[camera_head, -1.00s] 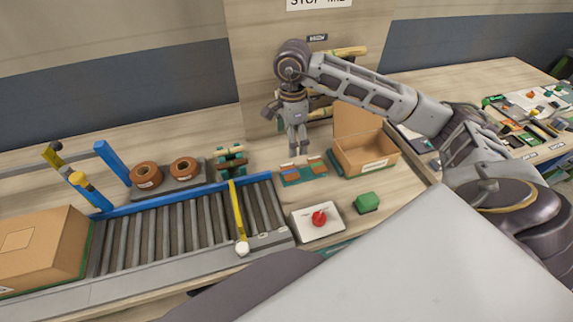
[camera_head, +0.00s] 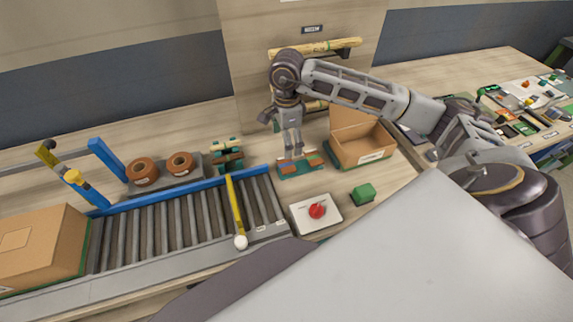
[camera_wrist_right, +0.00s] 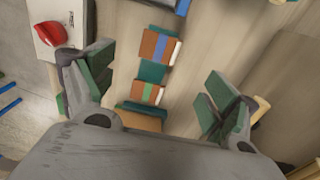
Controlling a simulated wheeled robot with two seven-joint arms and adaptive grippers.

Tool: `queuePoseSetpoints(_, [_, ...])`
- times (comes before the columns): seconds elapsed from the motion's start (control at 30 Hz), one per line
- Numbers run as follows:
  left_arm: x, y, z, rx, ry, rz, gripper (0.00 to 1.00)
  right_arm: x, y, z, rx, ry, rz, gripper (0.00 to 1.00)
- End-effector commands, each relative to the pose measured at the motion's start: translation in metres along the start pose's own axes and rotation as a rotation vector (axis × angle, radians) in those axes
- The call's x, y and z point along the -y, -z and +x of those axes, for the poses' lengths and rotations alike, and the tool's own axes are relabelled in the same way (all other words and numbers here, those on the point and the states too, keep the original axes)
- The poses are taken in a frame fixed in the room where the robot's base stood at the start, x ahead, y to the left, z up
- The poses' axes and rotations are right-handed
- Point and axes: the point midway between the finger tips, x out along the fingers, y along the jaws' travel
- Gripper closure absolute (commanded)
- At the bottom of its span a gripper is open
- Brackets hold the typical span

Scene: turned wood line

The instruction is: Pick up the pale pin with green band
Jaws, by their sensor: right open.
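My right gripper (camera_head: 293,155) points down, open and empty, just above a teal holder (camera_head: 301,168) on the table. The right wrist view shows the open fingers (camera_wrist_right: 157,92) on either side of part of that holder. A brown piece with a green band (camera_wrist_right: 148,92) lies between the fingers, apart from both. A brown piece with a blue band (camera_wrist_right: 160,48) and a pale right end lies farther up. A lower orange-brown piece (camera_wrist_right: 141,117) is partly hidden by the gripper. I cannot make out a clearly pale pin with a green band. My left gripper is not in view.
An open cardboard box (camera_head: 362,150) stands right of the holder. A roller conveyor (camera_head: 170,228) lies left. A rack with pale pins (camera_head: 335,46) is behind the arm.

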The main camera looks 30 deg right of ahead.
Motion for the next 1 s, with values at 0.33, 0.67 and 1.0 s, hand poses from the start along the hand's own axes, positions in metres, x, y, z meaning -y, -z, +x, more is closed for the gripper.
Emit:
queuePoseSetpoints(0.33, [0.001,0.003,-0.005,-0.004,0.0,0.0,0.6,0.0,0.0,0.04,0.0,0.0,0.001,0.12])
queuePoseSetpoints(0.67, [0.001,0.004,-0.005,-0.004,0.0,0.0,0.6,0.0,0.0,0.046,0.0,0.0,0.0,0.12])
queuePoseSetpoints(1.0, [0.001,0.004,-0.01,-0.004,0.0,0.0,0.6,-0.001,-0.001,0.055,0.0,-0.001,0.0,0.12])
